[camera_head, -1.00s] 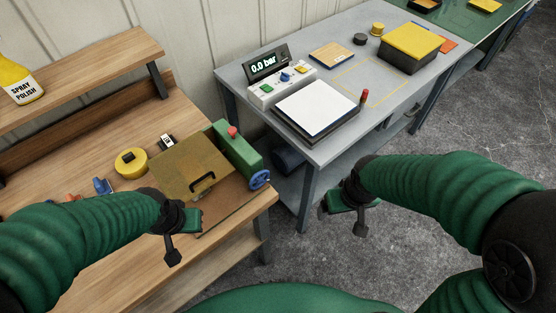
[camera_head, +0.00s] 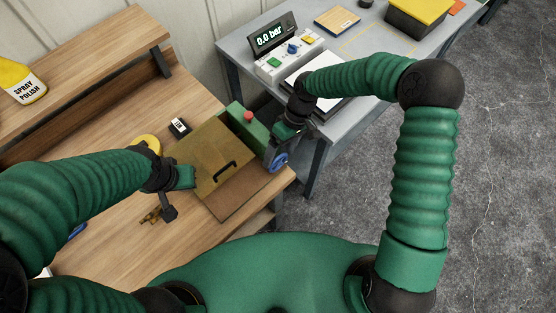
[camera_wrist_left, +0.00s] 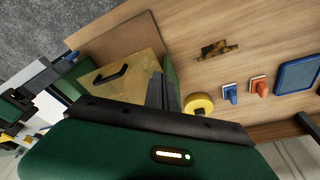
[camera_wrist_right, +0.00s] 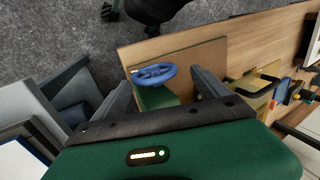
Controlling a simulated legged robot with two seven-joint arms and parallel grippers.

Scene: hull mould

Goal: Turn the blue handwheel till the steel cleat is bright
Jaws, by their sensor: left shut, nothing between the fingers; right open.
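The blue handwheel (camera_head: 278,162) sits on the front end of a green machine (camera_head: 243,122), which has a red knob on top and a tan hinged-looking cover with a dark handle. In the right wrist view the handwheel (camera_wrist_right: 153,75) shows between the spread fingers of my right gripper (camera_wrist_right: 162,82). That gripper (camera_head: 281,147) is open at the wheel; contact cannot be told. My left gripper (camera_head: 176,198) is shut and empty, left of the cover; its closed fingers (camera_wrist_left: 160,88) show in the left wrist view. A brown-mottled piece (camera_wrist_left: 218,48) lies on the bench; whether it is the steel cleat is unclear.
A yellow round tin (camera_head: 148,142) and a small black-and-white labelled item (camera_head: 179,127) stand behind the cover. A panel reading 0.0 bar (camera_head: 270,38) is on the grey table at right. A spray polish bottle (camera_head: 20,82) stands on the shelf. Bench space left of the machine is partly clear.

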